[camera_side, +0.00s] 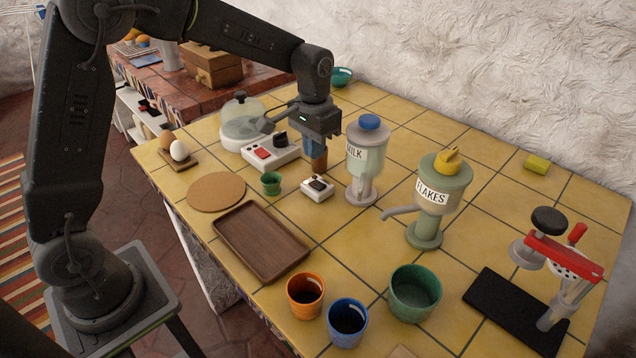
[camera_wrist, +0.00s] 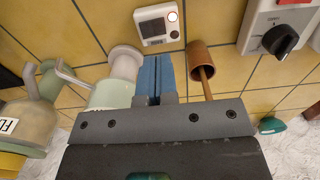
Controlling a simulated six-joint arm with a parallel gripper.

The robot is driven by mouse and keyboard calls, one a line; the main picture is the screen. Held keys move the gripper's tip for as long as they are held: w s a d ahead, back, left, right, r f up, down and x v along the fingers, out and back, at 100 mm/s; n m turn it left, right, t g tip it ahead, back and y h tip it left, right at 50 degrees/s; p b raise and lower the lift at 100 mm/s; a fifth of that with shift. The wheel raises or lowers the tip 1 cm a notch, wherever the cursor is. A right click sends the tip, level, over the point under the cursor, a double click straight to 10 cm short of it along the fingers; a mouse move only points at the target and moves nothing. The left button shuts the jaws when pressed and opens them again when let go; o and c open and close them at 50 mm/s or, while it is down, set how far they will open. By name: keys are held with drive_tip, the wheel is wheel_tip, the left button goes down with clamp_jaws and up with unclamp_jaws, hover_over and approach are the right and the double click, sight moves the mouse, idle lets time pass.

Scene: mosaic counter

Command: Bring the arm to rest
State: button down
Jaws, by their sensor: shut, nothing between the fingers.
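My gripper (camera_side: 311,150) is above the middle-back of the yellow tiled counter, pointing down, with its blue fingers together and empty. In the wrist view the shut fingers (camera_wrist: 154,75) are at the centre. A brown wooden cup-like piece with a handle (camera_wrist: 202,68) is just right of them there. It also shows in the side view (camera_side: 320,161), partly behind the fingers; I cannot tell whether they touch. The MILK dispenser (camera_side: 366,160) stands close to the right of my gripper. A small white switch box (camera_side: 318,190) is in front of it; its round light looks lit in the wrist view.
A white control box with a knob (camera_side: 268,153) stands left of my gripper. The FLAKES dispenser (camera_side: 436,195), a red-handled press (camera_side: 560,262), a brown tray (camera_side: 260,243), a round cork mat (camera_side: 214,191) and several cups stand around. The back right tiles are mostly clear.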

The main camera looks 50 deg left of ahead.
drive_tip(key=shift+s+r, duration=0.15)
drive_tip(key=shift+r, duration=0.15)
drive_tip(key=s+r+t, duration=0.2)
drive_tip(key=s+r, duration=0.2)
drive_tip(key=s, duration=0.8)
drive_tip(key=s+r+t, duration=0.3)
drive_tip(key=s+r, duration=0.2)
drive_tip(key=s, duration=0.7)
drive_tip(key=shift+d+t, duration=0.3)
drive_tip(key=shift+d, duration=0.1)
